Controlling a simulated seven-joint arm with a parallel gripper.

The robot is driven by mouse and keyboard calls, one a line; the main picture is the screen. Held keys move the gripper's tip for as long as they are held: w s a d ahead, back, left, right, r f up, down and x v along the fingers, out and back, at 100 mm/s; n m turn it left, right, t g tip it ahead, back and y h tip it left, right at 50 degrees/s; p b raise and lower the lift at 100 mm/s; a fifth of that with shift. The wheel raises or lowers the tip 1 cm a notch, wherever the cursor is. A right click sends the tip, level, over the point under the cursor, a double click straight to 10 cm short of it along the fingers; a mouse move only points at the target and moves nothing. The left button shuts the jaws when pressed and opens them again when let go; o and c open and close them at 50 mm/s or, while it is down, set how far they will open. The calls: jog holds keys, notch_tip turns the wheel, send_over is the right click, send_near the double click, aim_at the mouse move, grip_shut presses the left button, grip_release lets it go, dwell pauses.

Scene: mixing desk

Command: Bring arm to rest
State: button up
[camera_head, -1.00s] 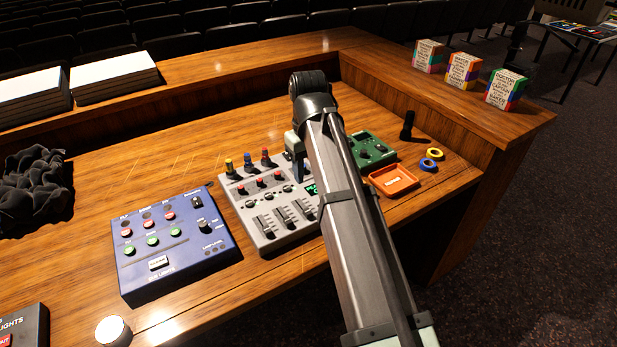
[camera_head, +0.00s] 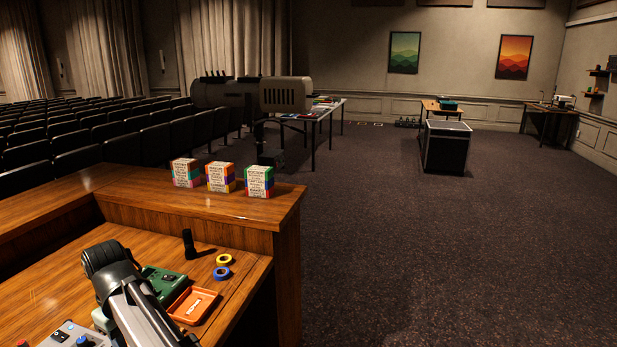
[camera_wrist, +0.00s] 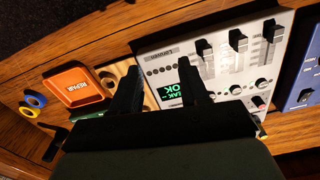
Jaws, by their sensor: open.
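My arm (camera_head: 138,302) reaches over the wooden desk at the lower left of the head view. My gripper (camera_wrist: 158,78) shows in the wrist view, with its two black fingers apart and nothing between them. Whether the fingers touch the mixer cannot be told. The fingers are hidden in the head view, where only a corner of the mixer (camera_head: 70,337) shows.
An orange tray (camera_head: 192,305), a green box (camera_head: 165,284), yellow tape (camera_head: 224,259), blue tape (camera_head: 221,273) and a black cylinder (camera_head: 189,244) are near the arm. A blue panel (camera_wrist: 306,75) borders the mixer. Three printed boxes (camera_head: 220,177) stand on the raised ledge. Open carpet lies right.

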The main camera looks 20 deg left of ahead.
jog(key=w+d+f+m, duration=0.3)
jog(key=w+d+f, duration=0.6)
jog(key=w+d, duration=0.3)
jog(key=w+d+f+m, duration=0.4)
jog(key=w+d+f, duration=0.5)
jog(key=d, duration=0.5)
jog(key=w+d+f+m, duration=0.1)
jog(key=d+f+m, duration=0.2)
jog(key=d+f, duration=0.85)
jog(key=w+d+f+m, duration=0.15)
jog(key=d+m, duration=0.25)
jog(key=d, duration=1.6)
jog(key=s+d+f+m, duration=0.3)
jog(key=s+d+f, duration=0.1)
jog(key=d, duration=0.6)
jog(key=s+f+g, duration=0.3)
jog(key=s+f, duration=0.7)
jog(key=s, duration=0.5)
jog(key=s+f+g, duration=0.3)
jog(key=s+f, duration=0.7)
jog(key=s, duration=0.5)
jog(key=shift+a+f+n+g, duration=0.15)
jog(key=shift+f+n+g, duration=0.15)
jog(key=shift+g, duration=0.1)
jog(key=shift+w, duration=0.1)
